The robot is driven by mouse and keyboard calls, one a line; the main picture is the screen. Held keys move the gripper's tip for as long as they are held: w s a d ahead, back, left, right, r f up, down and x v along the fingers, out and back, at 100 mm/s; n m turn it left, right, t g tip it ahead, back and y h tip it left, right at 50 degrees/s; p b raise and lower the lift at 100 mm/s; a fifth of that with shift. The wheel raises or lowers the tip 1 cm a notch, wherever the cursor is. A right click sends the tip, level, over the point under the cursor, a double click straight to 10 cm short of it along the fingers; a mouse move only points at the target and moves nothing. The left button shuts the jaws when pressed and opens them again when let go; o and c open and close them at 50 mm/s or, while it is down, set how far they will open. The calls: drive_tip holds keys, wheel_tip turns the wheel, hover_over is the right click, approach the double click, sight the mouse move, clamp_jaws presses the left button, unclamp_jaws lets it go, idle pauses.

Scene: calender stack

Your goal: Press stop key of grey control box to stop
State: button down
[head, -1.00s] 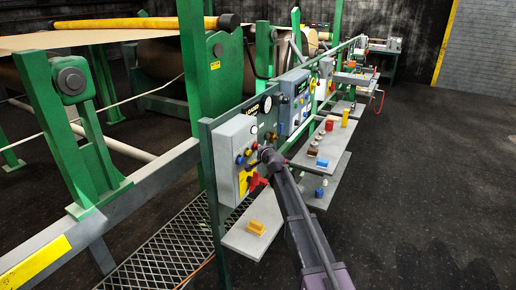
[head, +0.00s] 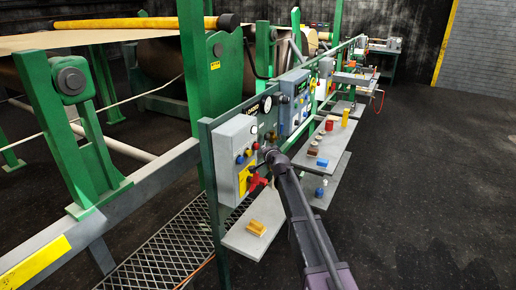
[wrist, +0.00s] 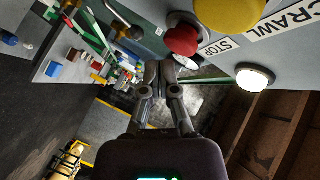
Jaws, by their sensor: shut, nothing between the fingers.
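The grey control box (head: 232,140) stands on a green post in the head view, with several coloured buttons on its face. In the wrist view its panel fills the upper right. The red stop key (wrist: 182,40) sticks out of it beside the STOP label (wrist: 219,47). My gripper (wrist: 160,76) is shut and empty. Its fingertips appear just below and left of the red key, with a small gap in the picture; I cannot tell the depth between them. In the head view my gripper (head: 268,156) is at the box's right side, its fingertips hard to make out.
A large yellow button (wrist: 230,10) and a lit white button (wrist: 255,78) sit close to the stop key. A red handle (head: 258,182) is low on the box. A grey shelf (head: 240,238) with a yellow block (head: 256,228) lies below. Open dark floor (head: 430,180) is at right.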

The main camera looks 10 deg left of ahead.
drive_tip(key=shift+d, duration=0.15)
drive_tip(key=shift+s+d, duration=0.3)
drive_tip(key=shift+d, duration=0.45)
drive_tip(key=shift+s+d, duration=0.3)
drive_tip(key=shift+d, duration=0.4)
drive_tip(key=shift+s+d, duration=0.3)
drive_tip(key=shift+d, duration=0.45)
drive_tip(key=s+d+f+n+g+h, duration=0.2)
drive_tip(key=s+d+f+g, duration=0.2)
drive_tip(key=s+d, duration=0.4)
drive_tip(key=s+d+f+n+g+h, duration=0.2)
drive_tip(key=s+d+f+g, duration=0.3)
drive_tip(key=s, duration=1.4)
drive_tip(key=s+d+f+n+g+h+b, duration=0.1)
drive_tip(key=s+d+f+g, duration=0.3)
drive_tip(key=s+d, duration=0.8)
wheel_tip(320, 180, down, 2)
drive_tip(key=shift+s+d+f+n+g+h, duration=0.25)
drive_tip(key=shift+s+d+n+g+h, duration=0.15)
drive_tip(key=shift+s+n+h, duration=0.4)
